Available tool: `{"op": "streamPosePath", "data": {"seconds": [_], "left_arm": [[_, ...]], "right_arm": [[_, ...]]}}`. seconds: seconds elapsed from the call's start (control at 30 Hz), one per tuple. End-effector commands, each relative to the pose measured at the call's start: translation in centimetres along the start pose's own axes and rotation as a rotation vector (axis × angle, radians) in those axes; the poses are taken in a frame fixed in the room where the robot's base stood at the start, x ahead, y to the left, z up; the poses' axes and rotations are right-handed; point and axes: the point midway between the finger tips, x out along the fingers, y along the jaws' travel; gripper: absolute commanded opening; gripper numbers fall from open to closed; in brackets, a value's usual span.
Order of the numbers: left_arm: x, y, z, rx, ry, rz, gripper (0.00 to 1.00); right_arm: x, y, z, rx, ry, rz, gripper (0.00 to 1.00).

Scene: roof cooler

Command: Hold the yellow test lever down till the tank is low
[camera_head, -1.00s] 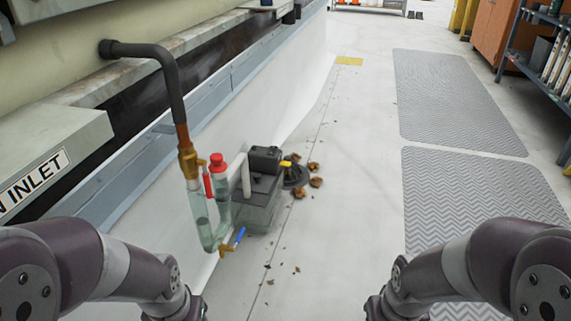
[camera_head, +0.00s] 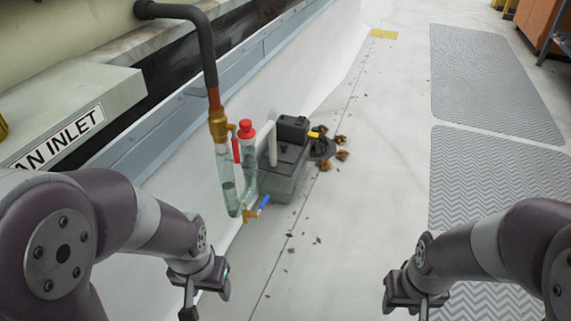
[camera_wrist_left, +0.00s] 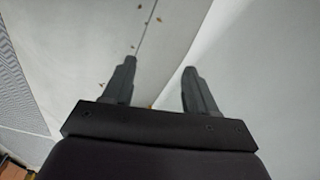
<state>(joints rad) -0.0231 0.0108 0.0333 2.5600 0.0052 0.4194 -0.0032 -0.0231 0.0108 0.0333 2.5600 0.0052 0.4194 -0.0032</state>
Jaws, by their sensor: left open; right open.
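The yellow lever (camera_head: 314,134) is a small tab on the right side of the dark pump unit (camera_head: 294,127), in the head view. The unit sits on a clear greenish tank (camera_head: 284,190) on the white floor; the liquid level is hard to tell. My left gripper (camera_head: 205,302) is open and empty, lower left of the tank and apart from it. The left wrist view shows its two spread fingers (camera_wrist_left: 159,70) with bare floor between them. My right gripper (camera_head: 412,305) is open and empty at the lower right, far from the lever.
Brown leaves (camera_head: 341,150) lie beside a dark round drain (camera_head: 322,148). Grey mats (camera_head: 490,80) lie right; floor between is mostly clear.

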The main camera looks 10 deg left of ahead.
Motion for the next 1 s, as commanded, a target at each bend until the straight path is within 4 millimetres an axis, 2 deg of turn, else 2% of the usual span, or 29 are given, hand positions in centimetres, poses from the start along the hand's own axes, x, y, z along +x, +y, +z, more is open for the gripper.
{"op": "streamPosePath", "data": {"seconds": [0.03, 0.17, 0.27, 0.37, 0.5, 0.6, 0.63, 0.73, 1.0], "left_arm": [[0.0, 0.0, 0.0, 0.0, 0.0, 0.0, 0.42], [-2.1, 0.0, -0.2, 0.0, 0.0, 0.0, 0.0], [-6.1, 0.0, -0.7, 0.0, 0.0, 0.0, 0.0], [-12.0, 0.0, -1.4, 0.0, 0.0, 0.0, 0.0], [-21.5, 0.1, -2.6, 0.0, 0.001, 0.0, 0.0], [-27.0, 0.1, -3.2, 0.0, 0.001, 0.0, 0.0], [-28.0, 0.1, -3.4, 0.0, 0.001, 0.0, 0.0], [-29.5, 0.1, -3.5, 0.0, 0.001, 0.0, 0.0], [-28.5, 0.1, -3.4, 0.0, -0.001, 0.0, 0.0]], "right_arm": [[0.0, 0.0, 0.0, 0.0, 0.0, 0.0, 0.43], [-2.1, 0.0, -0.2, 0.0, 0.0, 0.0, 0.43], [-6.1, 0.0, -0.7, 0.0, 0.0, 0.0, 0.43], [-12.0, 0.0, -1.4, 0.0, 0.0, 0.0, 0.43], [-21.5, -0.1, -2.6, 0.0, 0.001, 0.0, 0.43], [-27.0, -0.1, -3.2, 0.0, 0.001, 0.0, 0.43], [-28.0, -0.1, -3.4, 0.0, 0.001, 0.0, 0.43], [-29.5, -0.1, -3.5, 0.0, 0.001, 0.0, 0.43], [-28.5, -0.1, -3.4, 0.0, -0.001, 0.0, 0.43]]}}
